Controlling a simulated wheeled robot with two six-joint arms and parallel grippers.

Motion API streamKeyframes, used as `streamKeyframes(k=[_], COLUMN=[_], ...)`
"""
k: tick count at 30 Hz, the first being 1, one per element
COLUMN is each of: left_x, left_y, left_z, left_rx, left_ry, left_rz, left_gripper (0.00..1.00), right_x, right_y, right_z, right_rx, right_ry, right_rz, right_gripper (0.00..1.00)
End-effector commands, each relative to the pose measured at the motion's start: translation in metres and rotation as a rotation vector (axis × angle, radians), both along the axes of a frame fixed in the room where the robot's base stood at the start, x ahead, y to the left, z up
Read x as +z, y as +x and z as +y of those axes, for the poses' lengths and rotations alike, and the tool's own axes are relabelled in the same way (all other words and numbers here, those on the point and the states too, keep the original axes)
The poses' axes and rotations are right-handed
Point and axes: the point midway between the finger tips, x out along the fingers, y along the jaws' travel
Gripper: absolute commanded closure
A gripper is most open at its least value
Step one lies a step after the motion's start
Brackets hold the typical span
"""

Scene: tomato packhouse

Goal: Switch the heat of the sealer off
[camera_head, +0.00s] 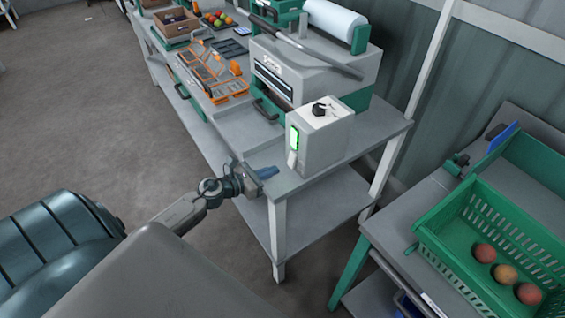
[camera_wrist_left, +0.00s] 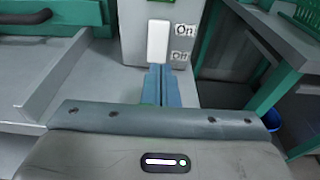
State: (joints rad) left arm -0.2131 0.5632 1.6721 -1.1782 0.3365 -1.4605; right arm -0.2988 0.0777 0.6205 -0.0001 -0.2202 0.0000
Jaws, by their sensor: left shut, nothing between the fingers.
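The sealer (camera_head: 345,68) stands on the grey table, with a pale control box (camera_head: 325,143) at its near end. My right gripper is out of view.
The table edge (camera_head: 300,188) lies close to my left gripper. An orange rack (camera_head: 212,78) sits further back on the table. At right, a green crate (camera_head: 440,238) with several round fruits stands on another table. Open floor lies to the left.

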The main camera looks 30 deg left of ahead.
Motion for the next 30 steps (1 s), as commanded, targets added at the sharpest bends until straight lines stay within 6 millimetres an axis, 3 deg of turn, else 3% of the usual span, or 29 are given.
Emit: streamKeyframes(k=[1,10,24,30], left_x=[0.004,-0.007,-0.010,-0.018], left_y=[0.009,0.039,0.043,0.045], left_z=[-0.004,-0.017,-0.018,-0.019], left_rx=[0.003,0.000,-0.001,0.000], left_ry=[-0.004,-0.002,0.000,-0.011], left_rz=[-0.001,0.001,0.000,-0.029], left_gripper=[1.00,1.00,1.00,1.00], right_x=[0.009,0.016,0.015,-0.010], right_y=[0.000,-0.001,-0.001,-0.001], right_z=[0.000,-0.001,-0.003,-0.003], right_rx=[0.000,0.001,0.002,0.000], right_ry=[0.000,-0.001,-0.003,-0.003], right_rz=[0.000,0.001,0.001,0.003], right_gripper=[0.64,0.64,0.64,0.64])
